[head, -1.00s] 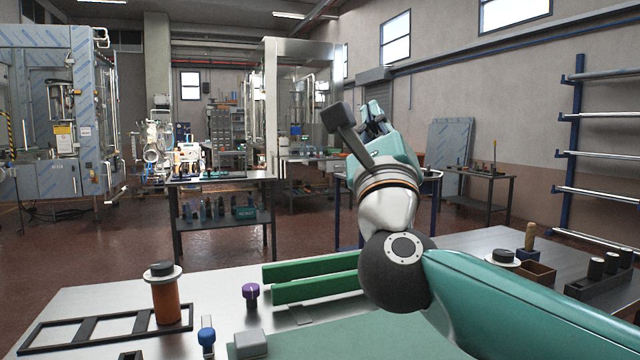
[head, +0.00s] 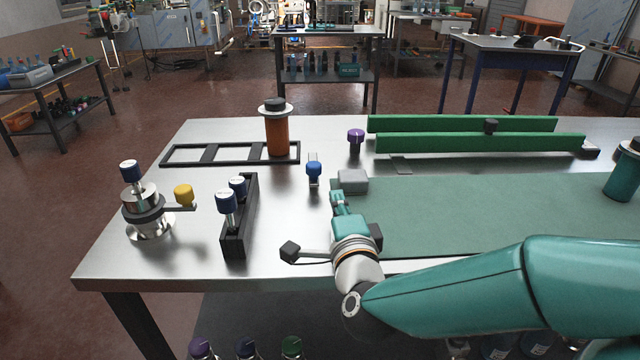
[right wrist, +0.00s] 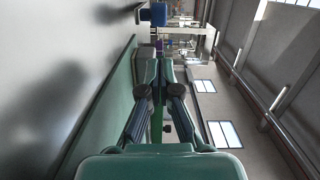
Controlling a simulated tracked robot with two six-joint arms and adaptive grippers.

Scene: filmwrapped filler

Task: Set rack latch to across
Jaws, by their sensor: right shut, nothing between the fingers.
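My right gripper (head: 337,197) is low over the table, at the near side of a grey block (head: 352,181). In the right wrist view its fingers (right wrist: 159,62) are together and empty. A blue-topped knob (head: 314,170) stands upright just beyond and left of the fingertips, apart from them; it also shows at the top of the wrist view (right wrist: 158,14). A purple knob (head: 356,139) stands farther back. A black slotted rack frame (head: 208,153) lies at the back left, with an orange bottle (head: 277,135) at its right end. I cannot tell which knob is the rack latch.
A steel vessel (head: 149,218) with a yellow knob (head: 184,193) and a black holder (head: 239,224) with blue-capped items stand at the left. Green rails (head: 470,142) run along the back right. A green mat (head: 450,215) covers the right. Steel table is bare between holder and gripper.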

